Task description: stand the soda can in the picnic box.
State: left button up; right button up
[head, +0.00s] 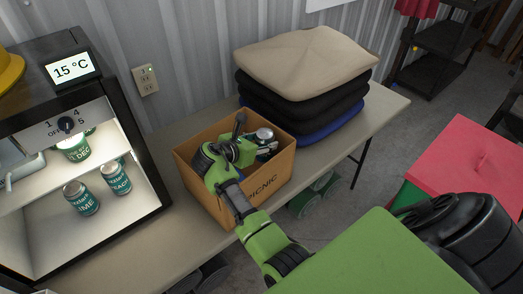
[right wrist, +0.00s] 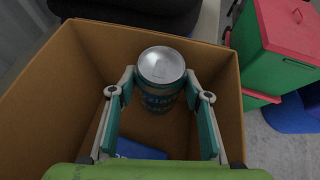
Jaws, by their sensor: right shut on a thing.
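The picnic box (head: 228,207) is an open cardboard box on the table, with "PICNIC" printed on its front. The soda can (head: 265,134) is upright within the box's walls, its silver top showing. In the right wrist view the can (right wrist: 160,68) has a teal label and is between the finger pads of my right gripper (right wrist: 160,93). My right gripper (head: 262,148) reaches down into the box and is shut on the can. I cannot tell whether the can's base touches the box floor. My left gripper is out of view.
A blue item (right wrist: 140,149) lies in the box. Left is an open lit fridge (head: 155,207) with more cans (head: 80,197) inside. Folded cloths (head: 305,65) are stacked behind the box. A red-lidded green bin (head: 465,165) stands right of the table (head: 385,105).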

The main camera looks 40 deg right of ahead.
jog(key=shift+f, duration=0.3)
notch_tip(320, 180, down, 2)
jog(key=shift+s+f, duration=0.1)
jog(key=shift+f, duration=0.6)
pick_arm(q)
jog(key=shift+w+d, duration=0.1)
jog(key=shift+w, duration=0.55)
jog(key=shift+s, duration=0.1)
pick_arm(e)
jog(key=shift+f, duration=0.6)
jog(key=o, duration=1.3)
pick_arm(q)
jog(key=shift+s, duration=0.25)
pick_arm(e)
jog(key=shift+o, duration=0.2)
